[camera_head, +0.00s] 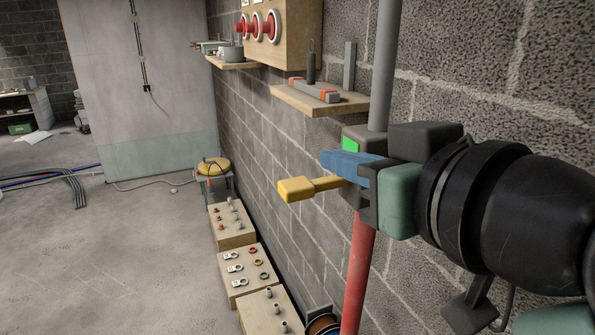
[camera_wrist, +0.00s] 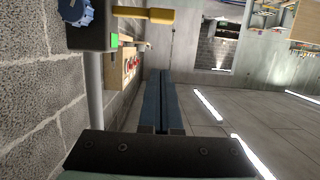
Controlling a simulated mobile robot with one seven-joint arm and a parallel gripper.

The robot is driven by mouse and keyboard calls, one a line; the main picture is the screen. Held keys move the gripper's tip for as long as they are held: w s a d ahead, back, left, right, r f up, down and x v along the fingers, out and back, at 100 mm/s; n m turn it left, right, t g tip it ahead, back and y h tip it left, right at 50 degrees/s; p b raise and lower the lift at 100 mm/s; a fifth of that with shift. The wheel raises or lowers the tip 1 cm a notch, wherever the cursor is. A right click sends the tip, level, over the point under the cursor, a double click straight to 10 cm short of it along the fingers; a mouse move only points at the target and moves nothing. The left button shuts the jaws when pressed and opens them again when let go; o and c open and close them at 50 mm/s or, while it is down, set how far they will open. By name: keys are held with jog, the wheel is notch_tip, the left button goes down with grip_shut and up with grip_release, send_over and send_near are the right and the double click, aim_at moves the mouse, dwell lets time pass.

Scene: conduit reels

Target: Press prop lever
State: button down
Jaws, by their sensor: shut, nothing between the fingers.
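The prop lever (camera_head: 297,188) is a yellow bar with a thick block end, sticking out to the left from a dark grey box on the upright prop in the head view. A green patch (camera_head: 350,145) shows on the box. My gripper (camera_head: 324,160), with blue fingers shut and empty, shows just above the lever in the head view and hides part of the box. The wrist view appears upside down; there my gripper (camera_wrist: 160,73) points forward, and the lever (camera_wrist: 150,14) lies at the top edge. Whether they touch cannot be told.
The prop has a grey upper pole (camera_head: 385,60) and a red lower pole (camera_head: 358,270), close to the block wall. A wooden shelf (camera_head: 350,103) with grey parts and a red-button panel (camera_head: 300,20) are on the wall. Wooden boxes (camera_head: 233,235) stand below. The floor at left is mostly free.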

jog(key=p, duration=0.4)
send_over(302, 179)
jog(key=s, duration=0.3)
notch_tip(302, 179, down, 2)
jog(key=shift+s+f+p, duration=0.2)
jog(key=shift+f+p, duration=0.5)
jog(key=shift+f, duration=1.55)
